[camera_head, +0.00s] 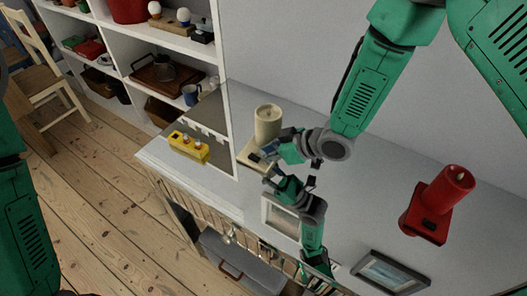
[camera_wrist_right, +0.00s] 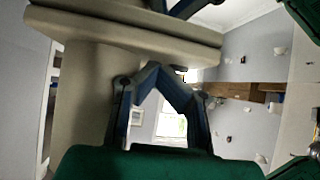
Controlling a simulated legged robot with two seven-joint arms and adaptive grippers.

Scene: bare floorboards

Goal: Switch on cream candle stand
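The cream candle stand (camera_head: 267,123) stands upright on the cabinet top, with a pale square base and a small dark patch on the base beside my fingers. My right gripper (camera_head: 264,154) is over the near side of that base; I cannot tell whether it touches. In the right wrist view the stand (camera_wrist_right: 85,95) fills the upper left, very close. The blue fingers (camera_wrist_right: 160,75) there converge at their tips, shut with nothing seen between them. A second green hand (camera_head: 286,188), apparently my left, is just below; its fingers are unclear. I cannot tell whether the stand is lit.
A red candle stand (camera_head: 436,206) is at the right of the cabinet top. A yellow block with knobs (camera_head: 189,147) is at the left. Picture frames (camera_head: 389,272) lie near the front.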

